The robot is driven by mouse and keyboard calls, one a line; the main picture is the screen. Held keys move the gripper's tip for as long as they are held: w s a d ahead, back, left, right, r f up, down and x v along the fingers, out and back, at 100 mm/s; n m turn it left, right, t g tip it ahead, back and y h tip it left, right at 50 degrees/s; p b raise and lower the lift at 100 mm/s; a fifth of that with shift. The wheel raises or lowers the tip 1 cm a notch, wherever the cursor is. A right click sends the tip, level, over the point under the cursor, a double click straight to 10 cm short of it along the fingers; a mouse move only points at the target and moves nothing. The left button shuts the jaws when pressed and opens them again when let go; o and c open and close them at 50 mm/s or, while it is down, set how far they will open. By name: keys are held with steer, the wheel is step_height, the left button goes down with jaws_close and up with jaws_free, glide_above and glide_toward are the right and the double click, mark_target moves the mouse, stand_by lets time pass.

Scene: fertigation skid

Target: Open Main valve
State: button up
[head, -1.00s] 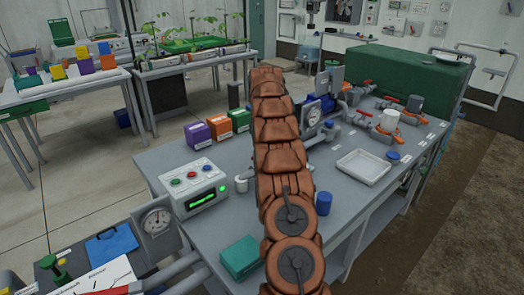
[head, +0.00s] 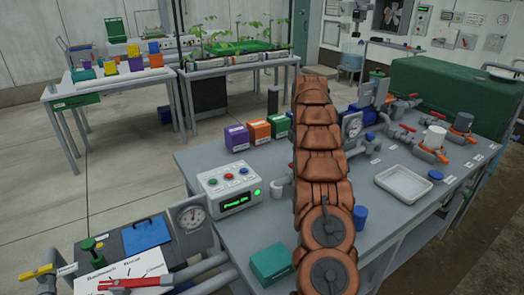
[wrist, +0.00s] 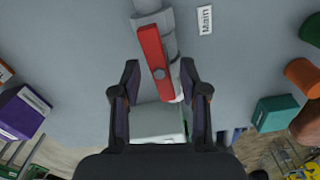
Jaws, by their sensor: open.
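The Main valve shows in the wrist view as a red lever (wrist: 153,55) on a grey pipe (wrist: 167,22). The lever lies roughly along the pipe, and a white "Main" label (wrist: 205,20) sits to its right. My gripper (wrist: 160,78) is open, with one finger on each side of the lever's lower part. There is a gap between each finger and the lever, and nothing is held. In the head view my arm stands in front, and I cannot make out the gripper or this valve there.
A control box (head: 229,190) with a green display stands left of my arm. Purple (head: 237,137), orange (head: 260,131) and teal (head: 272,263) boxes stand on the bench. A white tray (head: 403,184), a blue cap and other red-handled valves (head: 428,150) are to the right.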

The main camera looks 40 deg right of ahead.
steer(key=m+p, duration=0.1)
steer(key=m, duration=0.2)
steer(key=shift+r, duration=0.15)
steer(key=m+p, duration=0.2)
steer(key=m, duration=0.2)
steer(key=shift+m, duration=0.3)
steer(key=m+p, duration=0.4)
steer(key=shift+r, duration=0.1)
steer(key=m+p, duration=0.4)
steer(key=shift+w+r+b, duration=0.1)
steer(key=shift+r+b, duration=0.25)
steer(key=shift+b, duration=0.15)
steer(key=shift+r+b, duration=1)
steer(key=shift+r, duration=2.2)
steer(key=s+a+r, duration=0.2)
steer(key=a, duration=0.6)
steer(key=s+a+r+b, duration=0.1)
steer(key=s+a+r, duration=0.2)
steer(key=a, duration=0.5)
steer(key=s+a+r+g+b, duration=0.1)
steer(key=s+a+r, duration=0.1)
steer(key=a, duration=0.6)
steer(key=shift+s+a+r, duration=0.15)
steer(key=shift+a+r, duration=0.15)
steer(key=shift+r, duration=0.35)
